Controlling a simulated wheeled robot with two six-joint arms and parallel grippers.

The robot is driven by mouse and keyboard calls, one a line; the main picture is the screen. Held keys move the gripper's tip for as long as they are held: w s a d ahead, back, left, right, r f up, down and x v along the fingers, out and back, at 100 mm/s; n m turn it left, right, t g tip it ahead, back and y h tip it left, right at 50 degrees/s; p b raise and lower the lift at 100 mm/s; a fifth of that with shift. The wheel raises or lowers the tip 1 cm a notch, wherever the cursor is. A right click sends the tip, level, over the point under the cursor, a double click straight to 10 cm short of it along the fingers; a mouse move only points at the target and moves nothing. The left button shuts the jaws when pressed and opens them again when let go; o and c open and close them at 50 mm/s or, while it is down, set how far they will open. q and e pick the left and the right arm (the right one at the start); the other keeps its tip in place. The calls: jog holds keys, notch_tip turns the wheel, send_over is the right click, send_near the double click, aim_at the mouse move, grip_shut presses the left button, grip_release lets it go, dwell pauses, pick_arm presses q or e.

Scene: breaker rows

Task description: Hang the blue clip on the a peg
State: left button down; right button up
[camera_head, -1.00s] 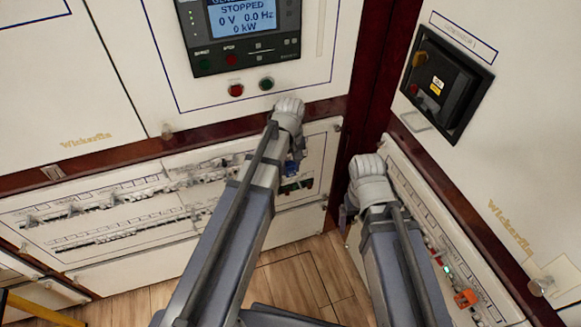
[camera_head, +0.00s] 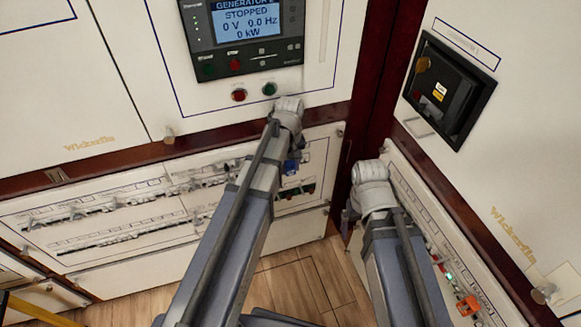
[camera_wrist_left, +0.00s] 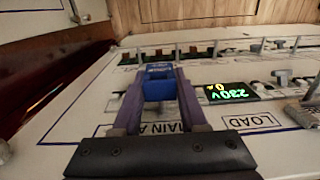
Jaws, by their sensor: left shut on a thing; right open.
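My left gripper (camera_head: 289,158) is at the lower panel in the head view, its fingers mostly hidden behind my wrist. In the left wrist view, its two fingers (camera_wrist_left: 158,90) are shut on the blue clip (camera_wrist_left: 158,82), which is held just in front of the panel face. The clip also shows as a small blue patch in the head view (camera_head: 291,167). I cannot tell whether it touches the panel. I cannot make out the a peg for certain. My right gripper (camera_head: 350,212) is open and empty beside the right-hand panel.
The lower left panel (camera_head: 110,262) carries rows of breakers. A lit green readout (camera_wrist_left: 228,92) sits right of the clip. A rail (camera_wrist_left: 225,45) runs across beyond it. The right panel has an orange part (camera_head: 468,306). A dark wood post (camera_head: 370,110) stands between the cabinets.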

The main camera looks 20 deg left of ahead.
pick_arm(q)
jog(key=shift+c, duration=1.8)
grip_release()
jog(key=shift+w, duration=0.1)
